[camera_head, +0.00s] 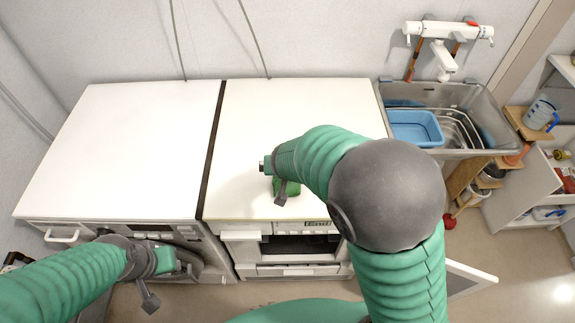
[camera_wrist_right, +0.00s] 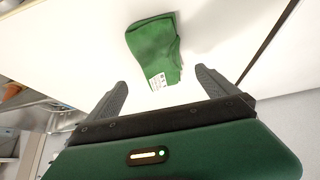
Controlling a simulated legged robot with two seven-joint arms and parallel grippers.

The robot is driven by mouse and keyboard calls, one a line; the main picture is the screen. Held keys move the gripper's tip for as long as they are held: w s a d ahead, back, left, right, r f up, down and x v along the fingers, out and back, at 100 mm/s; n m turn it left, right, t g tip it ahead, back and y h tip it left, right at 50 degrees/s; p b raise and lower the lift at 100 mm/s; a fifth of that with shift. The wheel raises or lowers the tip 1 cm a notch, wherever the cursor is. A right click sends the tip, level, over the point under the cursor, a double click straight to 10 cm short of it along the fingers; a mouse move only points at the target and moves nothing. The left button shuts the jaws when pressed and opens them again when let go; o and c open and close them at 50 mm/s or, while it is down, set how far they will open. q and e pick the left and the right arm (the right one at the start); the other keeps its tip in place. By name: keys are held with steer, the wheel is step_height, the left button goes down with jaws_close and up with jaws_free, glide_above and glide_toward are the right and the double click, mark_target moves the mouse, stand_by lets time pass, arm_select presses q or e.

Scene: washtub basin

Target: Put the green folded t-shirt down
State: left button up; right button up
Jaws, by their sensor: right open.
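The green folded t-shirt (camera_wrist_right: 153,45) lies flat on a white machine top in the right wrist view, with a small white printed label at its near corner. In the head view a part of the green t-shirt (camera_head: 291,188) shows beside my right gripper; my arm hides the rest. My right gripper (camera_wrist_right: 162,86) is open and empty, its two dark fingers apart and pointing toward the shirt. My left gripper (camera_head: 192,264) is low at the left, in front of the left machine; its fingers are too small to judge.
Two white machine tops (camera_head: 120,140) stand side by side with a dark gap (camera_head: 213,150) between them; the left top is clear. A grey sink (camera_head: 480,105) with a blue basin (camera_head: 415,127) is at the right. The right machine's front is open below its top.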

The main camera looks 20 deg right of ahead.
steer(key=v, duration=0.3)
steer(key=shift+s+r, duration=0.1)
steer(key=shift+r, duration=0.05)
steer(key=shift+s+d+r, duration=0.15)
steer(key=shift+s, duration=0.2)
steer(key=s+d+f+n+g+y, duration=0.1)
steer(key=s+d+f+g, duration=0.1)
steer(key=s, duration=0.6)
steer(key=s+d+f+n+g, duration=0.1)
steer(key=s+d+f+n, duration=0.1)
steer(key=s, duration=0.5)
steer(key=shift+s+d+f+g+y, duration=0.25)
steer(key=shift+s+d+g+y, duration=0.1)
steer(key=shift+d+g+y, duration=0.1)
